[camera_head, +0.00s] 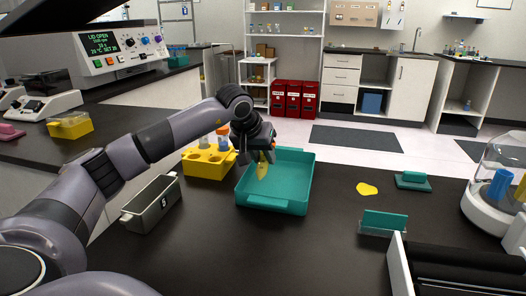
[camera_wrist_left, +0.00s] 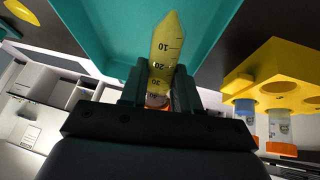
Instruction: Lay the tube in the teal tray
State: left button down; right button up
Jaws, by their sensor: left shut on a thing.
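The tube is a yellow conical tube (camera_wrist_left: 164,50) with a graduated scale. My left gripper (camera_head: 262,152) is shut on it near its cap end, and its pointed tip is free. In the head view the tube (camera_head: 262,171) hangs point down over the teal tray (camera_head: 272,203), near its left side. The gripper (camera_wrist_left: 160,88) also shows in the left wrist view, with the teal tray (camera_wrist_left: 95,35) beyond the tube. I cannot tell whether the tip touches the tray floor. My right gripper is out of view.
A yellow rack (camera_head: 207,168) with capped tubes stands just left of the tray. A grey metal bin (camera_head: 152,207) is further left. A yellow patch (camera_head: 367,189) and teal holders (camera_head: 383,222) lie to the right. A glass-domed device (camera_head: 492,205) stands at far right.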

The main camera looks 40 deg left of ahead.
aim_at(262, 157)
pick_arm(q)
jog(key=shift+f, duration=0.65)
jog(key=c, duration=0.7)
grip_release()
jog(key=shift+c, duration=0.2)
jog(key=shift+r, duration=0.1)
jog(key=v, duration=0.6)
jog(key=shift+s+r+p, duration=0.15)
jog(key=shift+r+p, duration=0.15)
jog(key=shift+s+r, duration=0.15)
